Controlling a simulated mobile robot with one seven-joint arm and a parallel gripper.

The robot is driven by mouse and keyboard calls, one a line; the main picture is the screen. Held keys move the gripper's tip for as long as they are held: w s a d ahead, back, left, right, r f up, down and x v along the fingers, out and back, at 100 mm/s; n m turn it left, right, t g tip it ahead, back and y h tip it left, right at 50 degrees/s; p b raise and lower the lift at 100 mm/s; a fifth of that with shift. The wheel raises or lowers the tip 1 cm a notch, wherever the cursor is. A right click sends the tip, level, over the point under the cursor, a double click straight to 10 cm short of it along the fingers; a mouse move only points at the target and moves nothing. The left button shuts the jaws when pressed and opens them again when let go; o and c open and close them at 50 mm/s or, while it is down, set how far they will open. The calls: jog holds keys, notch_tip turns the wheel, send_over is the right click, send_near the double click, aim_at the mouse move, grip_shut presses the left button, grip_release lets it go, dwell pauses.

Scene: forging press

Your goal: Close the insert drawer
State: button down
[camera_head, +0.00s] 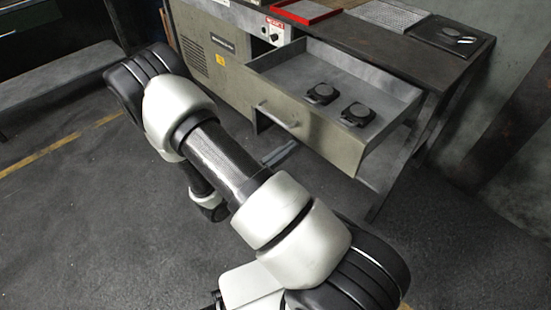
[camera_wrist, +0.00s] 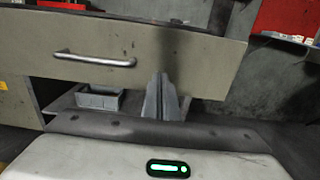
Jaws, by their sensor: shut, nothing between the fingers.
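The insert drawer stands pulled out from the workbench in the head view, its grey-beige front (camera_head: 312,128) facing the lower left. Two dark inserts with round tops, a left one (camera_head: 321,93) and a right one (camera_head: 358,114), lie inside. The bar handle (camera_head: 276,114) sits on the front and also shows in the wrist view (camera_wrist: 95,59). My gripper (camera_wrist: 162,80) is shut and empty. Its fingertips overlap the lower edge of the drawer front, right of the handle; I cannot tell whether they touch it. In the head view my arm hides most of the gripper.
The bench top (camera_head: 375,50) carries a red tray (camera_head: 305,11) and a dark plate (camera_head: 447,36). A grey bin (camera_wrist: 98,97) stands below the drawer. A wall (camera_head: 510,120) is at right. Floor (camera_head: 80,210) left of my arm is clear.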

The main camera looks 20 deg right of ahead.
aim_at(311, 133)
jog(key=x, duration=0.6)
jog(key=shift+b, duration=0.35)
jog(key=shift+d, duration=0.15)
